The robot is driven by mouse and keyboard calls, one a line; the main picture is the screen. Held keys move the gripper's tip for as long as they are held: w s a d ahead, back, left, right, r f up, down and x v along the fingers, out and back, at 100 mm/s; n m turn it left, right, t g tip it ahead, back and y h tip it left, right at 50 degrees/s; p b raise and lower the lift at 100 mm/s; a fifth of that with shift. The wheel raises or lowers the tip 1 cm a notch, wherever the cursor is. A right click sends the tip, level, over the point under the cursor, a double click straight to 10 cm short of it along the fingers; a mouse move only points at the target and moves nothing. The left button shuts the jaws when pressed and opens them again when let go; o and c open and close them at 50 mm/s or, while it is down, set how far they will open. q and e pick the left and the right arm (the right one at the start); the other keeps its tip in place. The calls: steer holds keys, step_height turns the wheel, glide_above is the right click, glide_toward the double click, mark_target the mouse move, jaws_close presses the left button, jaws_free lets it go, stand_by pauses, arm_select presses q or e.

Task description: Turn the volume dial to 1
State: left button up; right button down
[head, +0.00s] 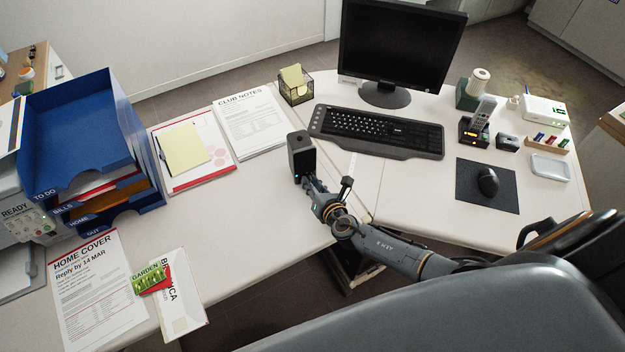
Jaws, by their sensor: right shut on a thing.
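A small black speaker-like box (301,152) stands on the desk left of the keyboard. My right gripper (309,184) reaches in from the lower right and meets the lower front of this box. It is shut at the place where the volume dial sits, and its fingers cover the dial. The dial's marks and pointer cannot be read from here. My left gripper is not in view.
A keyboard (376,131) lies right of the box, with a monitor (402,45) behind. Papers (250,125) and blue trays (84,130) are to the left. A mouse (488,181) lies on a dark mat at right. Bare desk (255,205) lies left of the gripper.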

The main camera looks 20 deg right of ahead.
steer(key=shift+a+r+n+h+p, duration=0.15)
steer(key=shift+n+h+p, duration=0.45)
steer(key=shift+n+p, duration=0.25)
steer(key=shift+a+n+h+p, duration=0.15)
steer(key=shift+n+h+p, duration=0.3)
steer(key=shift+n+h, duration=0.65)
steer(key=shift+n+y, duration=0.3)
steer(key=shift+n, duration=0.05)
steer(key=c, duration=1.2)
jaws_free()
